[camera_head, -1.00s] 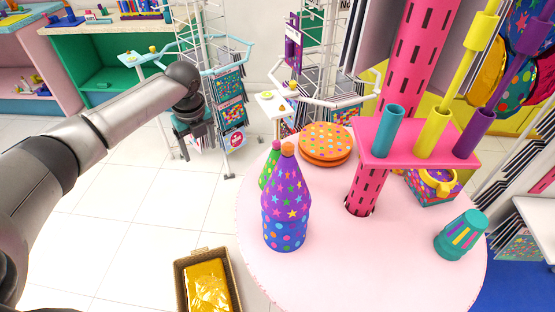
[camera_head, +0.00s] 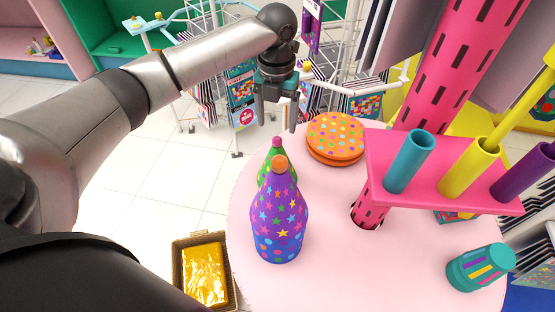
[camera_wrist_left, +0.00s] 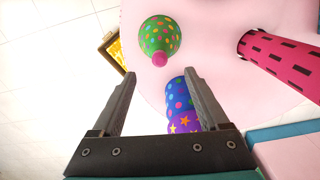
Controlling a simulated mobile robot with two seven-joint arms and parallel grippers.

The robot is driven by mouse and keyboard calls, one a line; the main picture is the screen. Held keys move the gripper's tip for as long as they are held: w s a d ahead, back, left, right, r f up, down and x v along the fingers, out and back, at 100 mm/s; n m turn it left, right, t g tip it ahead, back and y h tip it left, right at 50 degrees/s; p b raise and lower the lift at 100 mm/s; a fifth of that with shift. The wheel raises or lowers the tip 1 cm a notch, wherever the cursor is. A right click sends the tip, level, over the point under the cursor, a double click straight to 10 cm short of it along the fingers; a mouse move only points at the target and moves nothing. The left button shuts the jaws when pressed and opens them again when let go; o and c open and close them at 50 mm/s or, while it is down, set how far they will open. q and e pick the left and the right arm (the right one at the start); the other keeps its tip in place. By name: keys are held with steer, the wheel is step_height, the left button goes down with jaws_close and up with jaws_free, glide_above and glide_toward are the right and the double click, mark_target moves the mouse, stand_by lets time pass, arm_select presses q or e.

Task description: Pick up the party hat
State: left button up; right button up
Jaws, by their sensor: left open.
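Two cone-shaped party hats stand upright on the pink round table (camera_head: 330,270). The nearer one is a purple party hat (camera_head: 282,212) with stars, an orange tip and a blue dotted lower part. A green dotted party hat (camera_head: 264,178) with a pink tip stands behind it, partly hidden. My left gripper (camera_head: 276,124) is open and empty, above and beyond the hats. In the left wrist view the open fingers (camera_wrist_left: 159,74) point towards the green hat (camera_wrist_left: 160,35), which lies past the tips. The purple hat (camera_wrist_left: 181,97) shows partly between the fingers.
A pink stand (camera_head: 440,185) with coloured tubes rises on the right. A teal cup (camera_head: 480,267) lies near the right edge. A basket with a gold packet (camera_head: 206,275) is left of the table.

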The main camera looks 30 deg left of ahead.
mark_target(277, 138)
arm_select(q)
steer(key=shift+f, duration=1.65)
step_height(277, 138, down, 5)
steer(key=shift+w+b, duration=0.15)
steer(key=shift+b, duration=0.75)
steer(key=shift+r, duration=0.1)
jaws_close()
arm_select(e)
steer(key=shift+w+a+f, duration=0.15)
steer(key=shift+w+f, duration=0.6)
steer(key=shift+f, duration=0.2)
